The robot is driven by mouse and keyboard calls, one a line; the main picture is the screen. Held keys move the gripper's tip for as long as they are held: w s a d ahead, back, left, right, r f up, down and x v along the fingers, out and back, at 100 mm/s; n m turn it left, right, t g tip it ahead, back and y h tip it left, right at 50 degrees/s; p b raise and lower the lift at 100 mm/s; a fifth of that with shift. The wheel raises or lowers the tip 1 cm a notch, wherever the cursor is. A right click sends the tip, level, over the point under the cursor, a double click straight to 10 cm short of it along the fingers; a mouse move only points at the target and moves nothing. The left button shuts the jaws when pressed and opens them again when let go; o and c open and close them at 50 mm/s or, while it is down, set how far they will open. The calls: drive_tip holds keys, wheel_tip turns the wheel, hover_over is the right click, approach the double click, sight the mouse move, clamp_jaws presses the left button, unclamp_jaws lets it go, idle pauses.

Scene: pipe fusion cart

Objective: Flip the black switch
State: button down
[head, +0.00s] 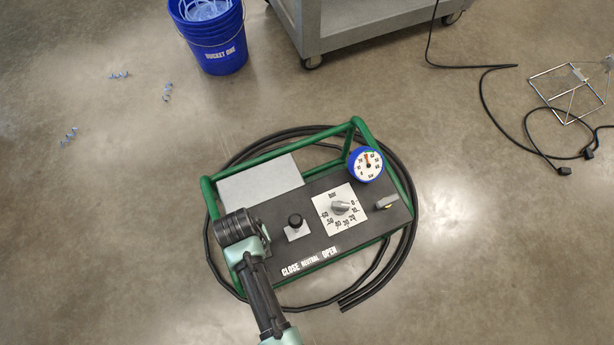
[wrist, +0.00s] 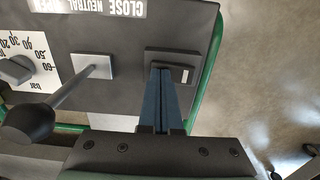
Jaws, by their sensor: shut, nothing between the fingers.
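The black switch (wrist: 186,73) is a small dark block with a pale, whitish patch on the grey-black panel, near the panel's edge in the wrist view. My gripper (wrist: 161,72) is shut and empty. Its blue fingers reach over the near part of the switch, with the pale patch just right of their tips. I cannot tell whether they touch it. In the head view my arm covers this left end of the control panel (head: 266,213), hiding the switch and fingertips.
A black-knobbed lever (head: 295,222) stands beside the switch, then a dial (head: 340,208) and a blue gauge (head: 366,165). A small pale-topped fitting (head: 387,202) sits at the panel's right. Green tubing (head: 407,185) frames the panel. A black hose (head: 372,290) loops around it.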

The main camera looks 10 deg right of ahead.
wheel_tip(320, 180, up, 7)
drive_tip(key=p, duration=0.7)
idle(0.6)
